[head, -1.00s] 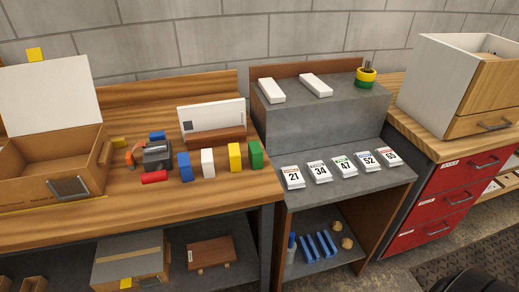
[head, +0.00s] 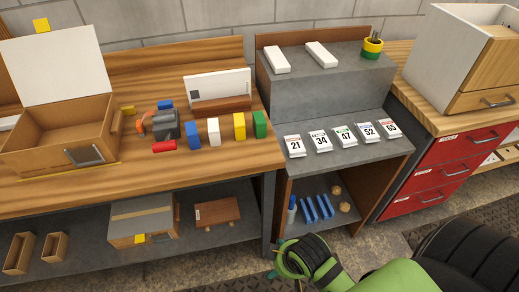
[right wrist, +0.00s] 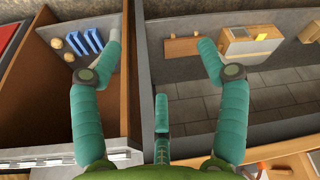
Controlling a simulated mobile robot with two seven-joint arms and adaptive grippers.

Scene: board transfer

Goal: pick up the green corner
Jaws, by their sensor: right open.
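The green corner (head: 260,124) appears as an upright green block on the wooden workbench (head: 100,192). It stands at the right end of a row, beside a yellow block (head: 239,126). My right gripper (head: 290,262) is in the lower part of the head view, below and apart from the green block. In the right wrist view its fingers (right wrist: 161,58) are spread wide with nothing between them. I cannot make out the green block in that view. My left gripper is not in view.
White (head: 213,132) and blue (head: 193,135) blocks continue the row. A white panel in a wooden stand (head: 218,90) is behind them. Numbered cards (head: 345,137) lie on the grey unit to the right. An open box (head: 60,135) fills the bench's left.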

